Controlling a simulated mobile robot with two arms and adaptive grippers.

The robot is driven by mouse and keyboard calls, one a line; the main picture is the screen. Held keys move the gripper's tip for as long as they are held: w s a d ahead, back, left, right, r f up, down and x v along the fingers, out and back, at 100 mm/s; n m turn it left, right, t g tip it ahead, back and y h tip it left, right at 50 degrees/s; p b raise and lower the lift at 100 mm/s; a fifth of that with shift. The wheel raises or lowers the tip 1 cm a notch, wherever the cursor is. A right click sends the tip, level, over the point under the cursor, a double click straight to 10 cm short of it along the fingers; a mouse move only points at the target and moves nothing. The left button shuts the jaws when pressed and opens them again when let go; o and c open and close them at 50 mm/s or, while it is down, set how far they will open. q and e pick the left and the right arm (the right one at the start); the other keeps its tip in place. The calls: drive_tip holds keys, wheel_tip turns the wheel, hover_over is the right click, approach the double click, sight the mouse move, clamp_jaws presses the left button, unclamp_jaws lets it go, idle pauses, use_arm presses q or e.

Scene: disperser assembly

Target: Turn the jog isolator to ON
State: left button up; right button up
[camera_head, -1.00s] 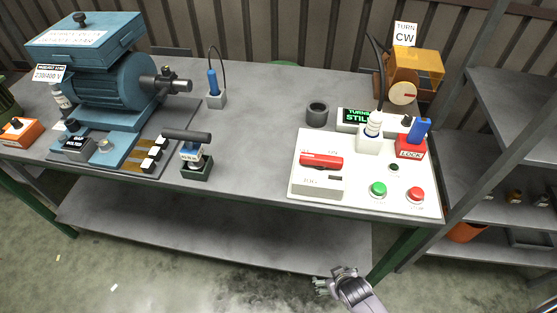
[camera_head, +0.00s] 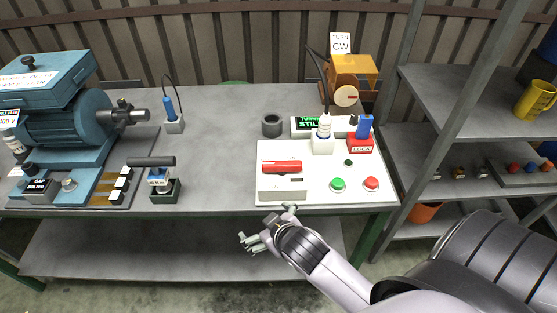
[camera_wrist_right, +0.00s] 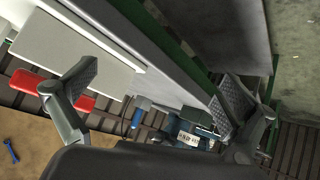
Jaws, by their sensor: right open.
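A white control panel (camera_head: 310,185) lies on the bench top. On its left part is a red bar handle (camera_head: 281,167), lying crosswise, which seems to be the jog isolator; its label is too small to read. A grey box (camera_head: 283,190) sits just in front of it. My right gripper (camera_head: 266,226) is open and empty at the bench's front edge, in front of the panel and apart from the handle. The right wrist view shows its two spread fingers (camera_wrist_right: 160,88), with a red piece (camera_wrist_right: 45,88) beyond the left finger. My left gripper is not in view.
A green button (camera_head: 338,185) and a red button (camera_head: 371,183) are on the panel's front right. A red LOCK block (camera_head: 360,145) and a white plug (camera_head: 323,137) stand behind. A blue machine (camera_head: 65,115) is at left. A shelf rack (camera_head: 480,105) stands at right.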

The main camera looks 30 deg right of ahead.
drive_tip(key=w+a+r+n+t+y, duration=0.25)
drive_tip(key=w+r+t, duration=0.3)
drive_tip(key=r, duration=0.55)
drive_tip(key=w+a+r+n+t+y, duration=0.1)
drive_tip(key=w+a+r+n+t, duration=0.2)
drive_tip(key=w+r, duration=0.55)
drive_tip(key=s+a+r+n+g+y, duration=0.4)
drive_tip(key=a+r+n+g+y, duration=0.3)
drive_tip(key=a+r+n+y, duration=0.85)
drive_tip(key=n+g+h, duration=0.6)
drive_tip(key=g+h, duration=0.5)
drive_tip(key=h, duration=0.7)
hover_over(282, 163)
wheel_tip(282, 163, down, 11)
use_arm(q)
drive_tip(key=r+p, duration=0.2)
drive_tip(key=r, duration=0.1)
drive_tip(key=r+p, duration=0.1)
drive_tip(key=p, duration=0.1)
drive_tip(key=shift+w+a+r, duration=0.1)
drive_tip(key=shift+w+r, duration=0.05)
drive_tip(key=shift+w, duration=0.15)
use_arm(e)
wheel_tip(282, 163, down, 17)
drive_tip(key=shift+r, duration=0.1)
